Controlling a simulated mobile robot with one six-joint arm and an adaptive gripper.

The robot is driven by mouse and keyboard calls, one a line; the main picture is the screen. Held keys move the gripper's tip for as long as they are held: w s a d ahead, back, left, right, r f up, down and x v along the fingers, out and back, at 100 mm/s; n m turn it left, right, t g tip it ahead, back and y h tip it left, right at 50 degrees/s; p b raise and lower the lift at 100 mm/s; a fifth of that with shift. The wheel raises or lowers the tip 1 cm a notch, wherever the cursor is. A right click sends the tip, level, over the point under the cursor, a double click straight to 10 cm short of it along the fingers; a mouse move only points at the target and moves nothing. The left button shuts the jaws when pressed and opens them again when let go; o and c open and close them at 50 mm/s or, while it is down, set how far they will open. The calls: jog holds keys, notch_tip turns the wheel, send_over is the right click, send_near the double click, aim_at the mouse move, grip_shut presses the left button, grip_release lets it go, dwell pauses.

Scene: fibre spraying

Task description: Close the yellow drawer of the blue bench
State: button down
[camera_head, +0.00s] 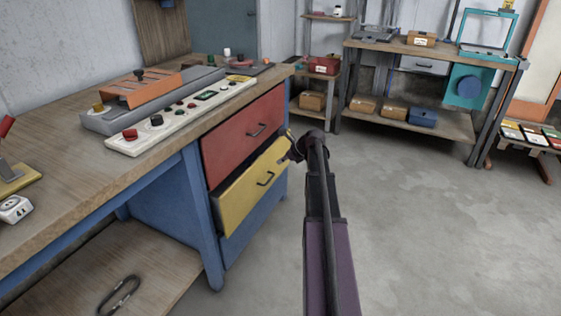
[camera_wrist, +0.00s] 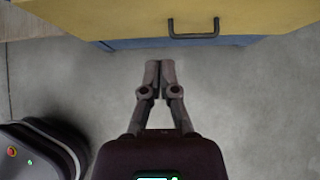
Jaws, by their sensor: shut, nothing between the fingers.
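The yellow drawer (camera_head: 250,184) of the blue bench (camera_head: 172,204) stands out a little, below the red drawer (camera_head: 243,130). Its dark handle (camera_head: 265,179) is on its front. In the wrist view the yellow drawer front (camera_wrist: 120,18) spans the top, with the handle (camera_wrist: 194,30) right of centre. My gripper (camera_wrist: 160,66) is shut and empty, its fingertips just below the drawer front in that picture, left of the handle. In the head view my arm reaches up to the drawer's right end and hides part of it; the fingertips are hard to make out there.
A control panel (camera_head: 180,116) and other items lie on the bench top. A shelf (camera_head: 413,117) with boxes stands at the back, and a low stand (camera_head: 530,140) at the right. The grey floor (camera_head: 450,240) right of the bench is clear.

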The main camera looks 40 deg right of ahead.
jog(key=s+a, duration=0.5)
jog(key=a, duration=0.4)
jog(key=shift+s+a+r+t, duration=0.15)
jog(key=shift+t, duration=0.15)
jog(key=shift+b, duration=0.3)
jog(key=b, duration=0.7)
send_near(240, 183)
jog(key=x, duration=0.5)
jog(key=shift+d+f, duration=0.2)
jog(key=shift+f, duration=0.35)
jog(key=shift+w+a, duration=0.35)
jog(key=shift+w, duration=0.25)
